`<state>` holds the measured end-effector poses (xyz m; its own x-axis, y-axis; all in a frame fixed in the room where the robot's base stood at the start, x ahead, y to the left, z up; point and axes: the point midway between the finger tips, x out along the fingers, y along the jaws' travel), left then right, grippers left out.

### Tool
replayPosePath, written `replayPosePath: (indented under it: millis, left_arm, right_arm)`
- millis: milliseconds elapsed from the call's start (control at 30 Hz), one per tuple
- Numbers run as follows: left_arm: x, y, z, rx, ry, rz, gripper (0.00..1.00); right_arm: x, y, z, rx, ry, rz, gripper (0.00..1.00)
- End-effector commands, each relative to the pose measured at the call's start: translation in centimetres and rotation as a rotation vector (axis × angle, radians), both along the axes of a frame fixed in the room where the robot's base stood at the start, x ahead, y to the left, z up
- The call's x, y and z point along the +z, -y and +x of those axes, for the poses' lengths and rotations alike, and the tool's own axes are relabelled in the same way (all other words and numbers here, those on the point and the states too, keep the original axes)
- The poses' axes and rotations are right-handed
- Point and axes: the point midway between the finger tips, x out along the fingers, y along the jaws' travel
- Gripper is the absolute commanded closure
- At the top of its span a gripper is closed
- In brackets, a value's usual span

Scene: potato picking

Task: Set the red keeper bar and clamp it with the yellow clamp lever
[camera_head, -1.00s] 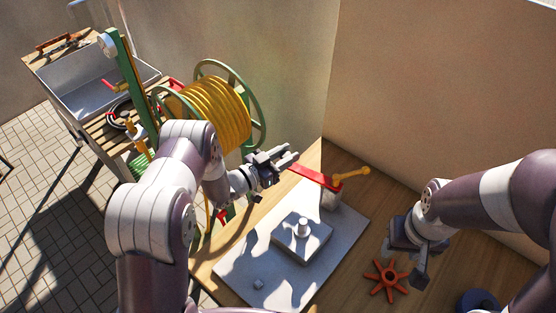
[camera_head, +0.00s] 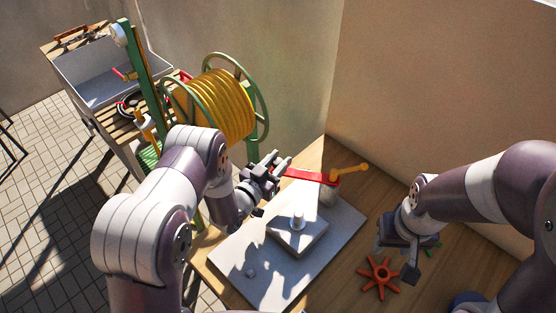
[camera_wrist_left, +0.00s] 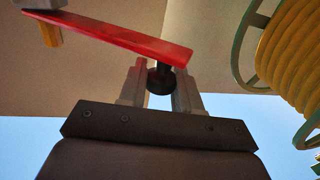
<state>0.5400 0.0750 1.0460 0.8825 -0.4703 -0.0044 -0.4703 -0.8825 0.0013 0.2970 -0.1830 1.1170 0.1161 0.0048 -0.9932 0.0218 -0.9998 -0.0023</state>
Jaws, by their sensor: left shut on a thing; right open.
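The red keeper bar (camera_head: 308,175) reaches left from the top of a grey block at the back of the grey plate (camera_head: 232,262). My left gripper (camera_head: 283,166) is at the bar's left end. In the left wrist view its fingers (camera_wrist_left: 160,88) are shut on a dark knob (camera_wrist_left: 160,80) under the end of the red bar (camera_wrist_left: 120,38). My right gripper (camera_head: 396,262) is open and empty, above the table at the right.
A raised block with an upright pin (camera_head: 298,220) stands on the plate. An orange star-shaped knob (camera_head: 380,278) lies on the wooden table near my right gripper. A yellow hose reel (camera_head: 222,105) stands behind my left arm. Walls close off the back and right.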

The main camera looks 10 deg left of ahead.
Motion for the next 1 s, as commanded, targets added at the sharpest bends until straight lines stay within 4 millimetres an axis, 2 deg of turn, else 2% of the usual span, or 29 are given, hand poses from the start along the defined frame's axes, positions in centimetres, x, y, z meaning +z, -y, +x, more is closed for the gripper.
replayPosePath:
  millis: [33, 133, 167, 200, 233, 567, 667, 900, 1000]
  left_arm:
    - [0.6, 0.0, 0.3, 0.001, 0.015, -0.004, 1.0]
    - [0.6, 0.0, 0.3, 0.0, 0.016, -0.004, 1.0]
    - [0.6, 0.0, 0.3, 0.0, 0.016, -0.004, 0.64]
    - [0.6, 0.0, 0.3, 0.0, 0.016, -0.004, 0.51]
    - [0.6, 0.0, 0.3, 0.0, 0.016, -0.004, 0.46]
    - [0.1, -0.2, -0.3, 0.0, 0.006, -0.002, 0.46]
    - [-0.1, -1.1, -1.8, 0.002, 0.004, -0.002, 0.46]
    - [-0.1, -4.3, -7.6, 0.004, 0.007, -0.002, 0.46]
    - [0.0, -5.2, -9.4, 0.004, 0.009, -0.002, 0.46]
  right_arm:
    - [0.1, 0.0, 0.0, 0.0, 0.0, 0.0, 0.52]
    - [0.1, 0.0, 0.0, 0.0, 0.0, 0.0, 0.52]
    - [0.1, 0.0, 0.0, 0.0, 0.0, 0.0, 0.52]
    - [0.1, 0.0, 0.0, 0.0, 0.0, 0.0, 0.52]
    - [0.1, 0.0, 0.0, 0.0, 0.0, 0.0, 0.52]
    - [-0.2, 0.0, 0.0, 0.0, 0.0, 0.0, 0.52]
    - [-0.9, 0.0, 0.0, 0.0, 0.0, 0.0, 0.52]
    - [-2.6, 0.0, 0.0, 0.0, 0.0, 0.0, 0.52]
    - [-3.0, 0.0, 0.0, 0.0, 0.0, 0.0, 0.52]
